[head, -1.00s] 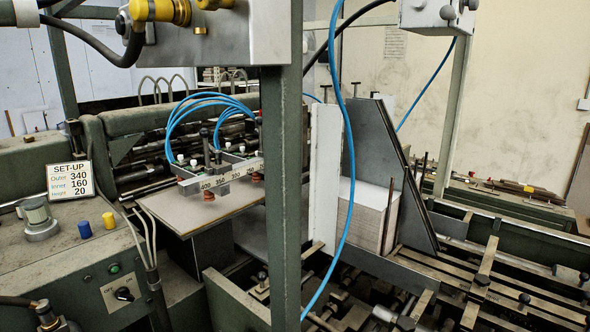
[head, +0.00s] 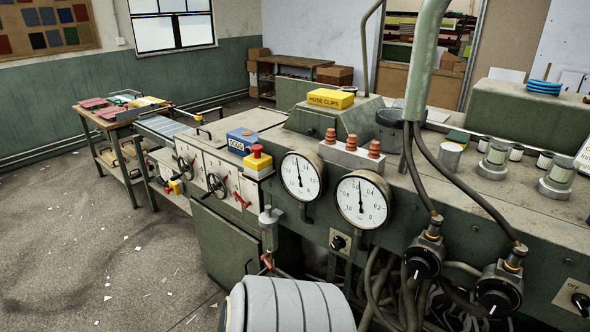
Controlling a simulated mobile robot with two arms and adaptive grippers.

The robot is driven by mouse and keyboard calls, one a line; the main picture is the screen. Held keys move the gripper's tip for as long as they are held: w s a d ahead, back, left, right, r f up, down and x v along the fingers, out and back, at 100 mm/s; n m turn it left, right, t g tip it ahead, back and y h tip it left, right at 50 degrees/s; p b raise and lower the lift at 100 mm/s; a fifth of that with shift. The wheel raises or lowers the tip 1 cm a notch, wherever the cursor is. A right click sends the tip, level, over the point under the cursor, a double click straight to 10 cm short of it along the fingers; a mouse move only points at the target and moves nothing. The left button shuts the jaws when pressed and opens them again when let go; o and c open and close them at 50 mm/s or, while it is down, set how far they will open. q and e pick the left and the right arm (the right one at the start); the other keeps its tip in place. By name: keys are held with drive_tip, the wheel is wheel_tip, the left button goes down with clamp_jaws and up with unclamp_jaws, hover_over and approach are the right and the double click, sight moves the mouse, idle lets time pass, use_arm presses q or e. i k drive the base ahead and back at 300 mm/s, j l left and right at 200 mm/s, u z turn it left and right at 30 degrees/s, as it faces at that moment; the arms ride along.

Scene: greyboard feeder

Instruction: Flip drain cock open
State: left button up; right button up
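A small filter bowl (head: 268,228) hangs on the front of the green machine in the head view, left of and below two round gauges. A small cock with a red lever (head: 266,262) is at the bottom of this bowl. The lever looks slanted, but it is too small to tell whether the cock is open or shut. Neither of my grippers shows in the head view, and nothing is seen touching the cock.
Two pressure gauges (head: 361,200) sit above and right of the bowl. A red stop button (head: 257,155) and handwheels (head: 216,185) are to the left. Hoses (head: 378,285) hang low on the right. The floor (head: 110,255) at the left is mostly clear, with paper scraps.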

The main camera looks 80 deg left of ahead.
sight(263, 257)
drive_tip(key=u, duration=2.9)
